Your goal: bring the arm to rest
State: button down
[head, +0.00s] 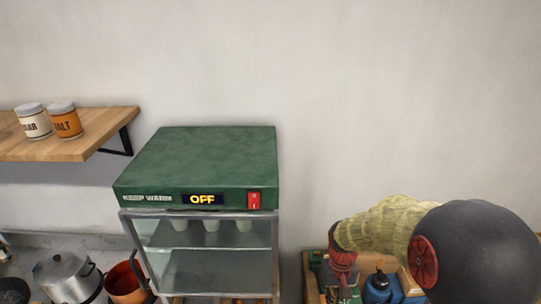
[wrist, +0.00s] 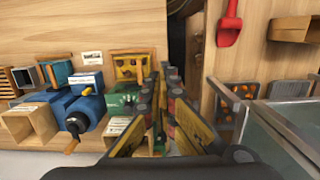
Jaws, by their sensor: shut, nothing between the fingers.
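My gripper (wrist: 166,78) is in the middle of the wrist view, with its yellow, dark and red fingers close together. Nothing shows between the fingers. It stands in front of the wooden surface (wrist: 196,50), apart from the glass-sided case (wrist: 275,135) at the right. In the head view I cannot make out the fingers.
A green keep-warm cabinet (head: 205,160) reading OFF stands in the head view's middle. A wooden shelf (head: 100,145) holds jars at left; pots (head: 65,277) stand below. Blue machines (wrist: 85,105), a red scoop (wrist: 229,28) and a tray with orange pieces (wrist: 232,92) surround the gripper.

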jog(key=s+r+t+b, duration=0.2)
jog(key=s+t+b, duration=0.1)
jog(key=s+b, duration=0.5)
jog(key=s+r+t+b, duration=0.3)
jog(key=s+b, duration=0.6)
jog(key=b, duration=0.2)
jog(key=shift+r+t+b, duration=0.25)
jog(key=shift+t+b, duration=0.05)
jog(key=shift+t, duration=0.1)
